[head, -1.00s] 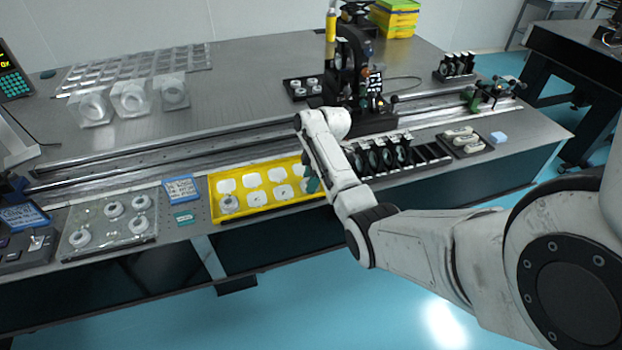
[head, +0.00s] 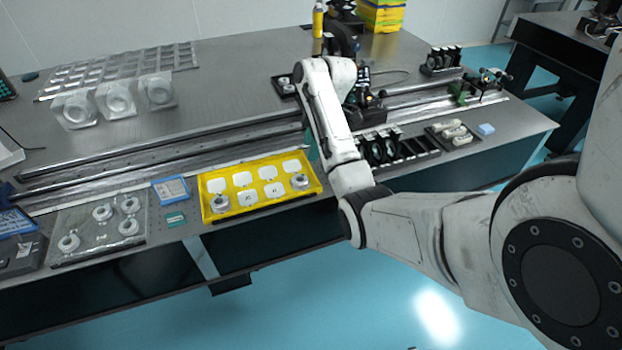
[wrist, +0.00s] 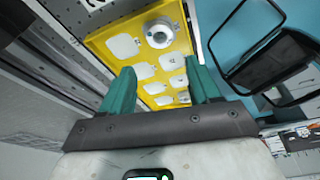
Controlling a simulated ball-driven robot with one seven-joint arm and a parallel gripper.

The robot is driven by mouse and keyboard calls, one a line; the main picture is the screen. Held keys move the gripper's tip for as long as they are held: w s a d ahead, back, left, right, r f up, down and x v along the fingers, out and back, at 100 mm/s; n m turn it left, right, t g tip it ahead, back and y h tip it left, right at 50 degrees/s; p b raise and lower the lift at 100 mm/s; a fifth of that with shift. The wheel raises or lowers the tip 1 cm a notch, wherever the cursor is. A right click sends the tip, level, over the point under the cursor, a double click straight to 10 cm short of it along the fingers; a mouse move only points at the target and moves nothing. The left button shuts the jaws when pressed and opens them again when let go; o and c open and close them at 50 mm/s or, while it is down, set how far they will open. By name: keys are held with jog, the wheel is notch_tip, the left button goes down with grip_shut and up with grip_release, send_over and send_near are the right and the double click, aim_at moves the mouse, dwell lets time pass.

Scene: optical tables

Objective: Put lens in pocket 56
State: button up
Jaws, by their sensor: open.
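The yellow tray (head: 208,213) holds two columns-wide rows of white pockets. A round ring-mounted lens (head: 300,181) sits in its front right pocket; it also shows in the wrist view (wrist: 158,33). The other pockets look empty of rings. Pocket numbers are too small to read. My gripper (head: 311,146) is behind the tray's right end, mostly hidden by my arm. In the wrist view my gripper (wrist: 160,88) has its teal fingers wide apart with nothing between them, above and apart from the tray.
A glass plate with several ring mounts (head: 101,233) lies left of the tray, with a blue card (head: 171,190) between. A black rack of upright optics (head: 385,150) is to the right. Metal rails (head: 170,150) run behind. Clear wrapped pieces (head: 117,100) stand at the back left.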

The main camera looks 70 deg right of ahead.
jog(key=a+f+m, duration=0.1)
jog(key=a+f, duration=0.3)
jog(key=a, duration=0.3)
jog(key=a+f+m+g, duration=0.1)
jog(key=a+f, duration=0.2)
jog(key=a, duration=0.5)
jog(key=a+f+m, duration=0.1)
jog(key=a+f, duration=0.3)
jog(key=a, duration=0.3)
jog(key=s+a+m+h, duration=0.1)
jog(key=s+a+m, duration=0.2)
jog(key=s+a, duration=1.1)
jog(key=shift+a+f+g+h, duration=0.2)
jog(key=shift+a+g+h, duration=0.2)
jog(key=shift+a, duration=0.2)
jog(key=shift+s, duration=0.1)
jog(key=shift+c, duration=0.2)
